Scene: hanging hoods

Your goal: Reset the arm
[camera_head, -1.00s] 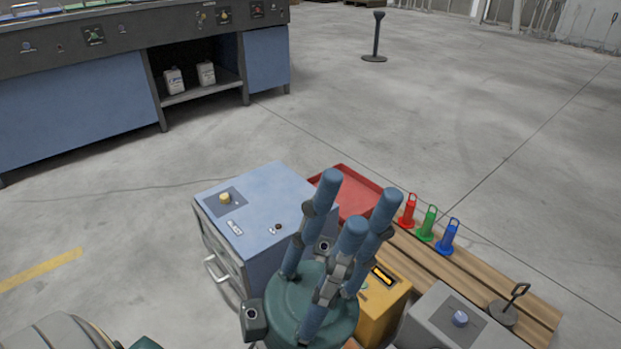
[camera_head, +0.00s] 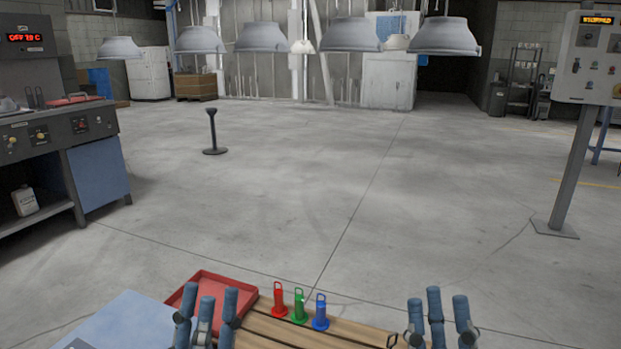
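My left gripper (camera_head: 208,300) is at the bottom of the head view, left of the middle. Its blue fingers point up, stand apart and hold nothing that I can see. It stands in front of the red tray (camera_head: 252,292) and beside the blue box top (camera_head: 128,322). My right gripper (camera_head: 438,302) is at the bottom right, fingers also up, apart and empty. It overlaps the right end of the wooden plank surface. Both palms and arms are cut off by the lower edge.
Red (camera_head: 279,302), green (camera_head: 299,308) and blue (camera_head: 320,314) tags stand on the wooden planks (camera_head: 350,334). Several grey hoods (camera_head: 350,36) hang beyond. A control panel on a post (camera_head: 573,165) stands right, a blue-grey counter (camera_head: 97,175) left.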

